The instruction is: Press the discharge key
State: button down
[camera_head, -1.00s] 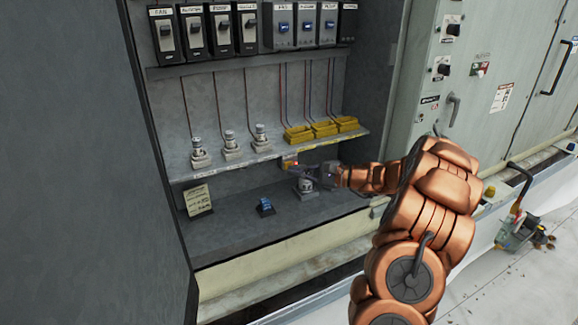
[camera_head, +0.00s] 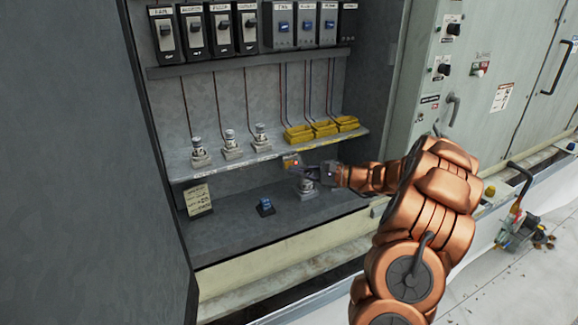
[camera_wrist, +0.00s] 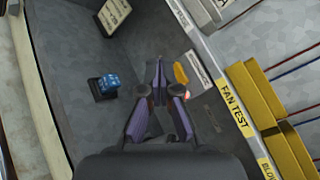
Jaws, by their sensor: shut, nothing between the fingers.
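A small yellow piece (camera_wrist: 181,73) shows beside my fingertips in the wrist view, with a pale label next to it. A red-orange glow shows just behind my right finger. In the head view this small yellow-and-red unit (camera_head: 291,162) sits under the front edge of the shelf. I cannot read which of these is the discharge key. My gripper (camera_wrist: 158,68) is shut and empty. In the head view it (camera_head: 303,170) reaches in from the right, below the shelf, with its tips close to the unit. I cannot tell whether they touch.
A blue switch (camera_head: 265,206) and a sign card (camera_head: 198,200) stand on the cabinet floor. A grey knob unit (camera_head: 306,188) is just below my gripper. The shelf (camera_head: 235,165) above carries several knobs and yellow trays (camera_head: 325,128). The floor's left front is clear.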

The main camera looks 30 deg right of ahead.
jog(key=shift+w, duration=0.1)
jog(key=shift+w, duration=0.35)
jog(key=shift+w, duration=0.35)
dwell(0.9)
jog(key=shift+s, duration=0.1)
jog(key=shift+s+b, duration=0.55)
jog(key=shift+s, duration=0.15)
jog(key=shift+s+a+b, duration=0.15)
jog(key=shift+s+b, duration=0.35)
jog(key=shift+s, duration=0.75)
jog(key=shift+s+a+b, duration=0.1)
jog(key=shift+s+b, duration=0.4)
jog(key=shift+s, duration=0.75)
